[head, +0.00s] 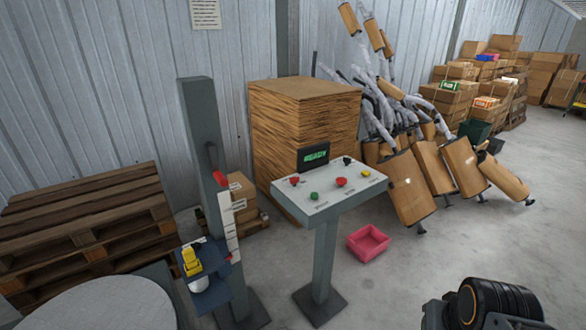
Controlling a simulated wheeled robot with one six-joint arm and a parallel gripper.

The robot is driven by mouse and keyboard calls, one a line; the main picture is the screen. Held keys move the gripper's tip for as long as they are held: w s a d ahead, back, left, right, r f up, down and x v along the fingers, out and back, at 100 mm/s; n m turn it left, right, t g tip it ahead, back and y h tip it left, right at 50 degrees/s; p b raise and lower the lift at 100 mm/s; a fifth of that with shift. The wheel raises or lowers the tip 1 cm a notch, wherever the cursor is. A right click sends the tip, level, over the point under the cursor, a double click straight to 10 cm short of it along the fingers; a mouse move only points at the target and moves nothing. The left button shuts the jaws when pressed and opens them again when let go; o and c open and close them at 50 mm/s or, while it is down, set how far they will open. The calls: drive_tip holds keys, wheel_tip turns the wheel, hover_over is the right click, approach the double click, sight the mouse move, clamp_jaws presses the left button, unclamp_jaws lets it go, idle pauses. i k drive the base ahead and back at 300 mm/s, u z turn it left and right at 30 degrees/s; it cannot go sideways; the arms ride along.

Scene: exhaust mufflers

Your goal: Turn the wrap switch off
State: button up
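A grey control panel (330,197) stands on a pedestal in the middle of the head view. On its sloped top are two red buttons (341,182), a green button (314,196), a yellow button (366,173) and a black knob (347,160). Their labels are too small to read, so I cannot tell which is the wrap switch. A small screen (314,155) behind them shows green text like "READY". A grey post (203,130) to the left carries a red lever (214,158). Part of my arm shows at the bottom right; my gripper is not in view.
A blue holder with a yellow device (190,260) is on the post. A pink bin (368,243) sits on the floor; mufflers (465,165) lean at right.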

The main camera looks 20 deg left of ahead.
sight(294, 181)
drive_tip(key=u, duration=0.45)
drive_tip(key=i, duration=1.15)
drive_tip(key=u, duration=1)
drive_tip(key=i, duration=0.3)
drive_tip(key=u, duration=0.05)
